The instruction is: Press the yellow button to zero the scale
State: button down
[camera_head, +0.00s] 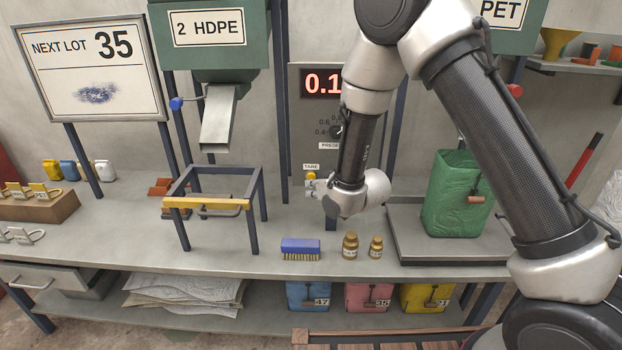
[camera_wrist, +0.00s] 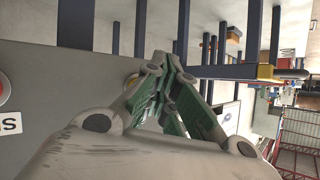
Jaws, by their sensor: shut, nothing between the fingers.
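A grey panel (camera_head: 301,120) stands behind the bench with a red lit display (camera_head: 318,83) reading "0.1", its right part hidden by my arm. Low on the panel, under a TARE label (camera_head: 311,167), a small yellow button (camera_head: 311,176) shows beside my wrist. My gripper (camera_wrist: 163,68) is shut and empty, its green-padded fingers pointing toward the grey panel in the wrist view. In the head view my wrist mostly hides it. I cannot tell whether the fingertips touch the button. A low platform (camera_head: 412,232) on the right bears a green bag (camera_head: 455,200).
A blue brush (camera_head: 300,249) and two brass weights (camera_head: 350,246) (camera_head: 376,247) stand on the bench below my wrist. A frame with a yellow bar (camera_head: 205,203) stands to the left under a chute (camera_head: 218,122). A dial (camera_head: 336,132) sits above the button.

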dwell(0.8)
jog(key=shift+w, duration=0.4)
jog(key=shift+w, duration=0.45)
dwell(0.7)
jog(key=shift+s, duration=0.9)
jog(key=shift+s, duration=0.1)
jog(key=s, duration=0.4)
jog(key=shift+s+a, duration=0.1)
jog(key=shift+s, duration=0.25)
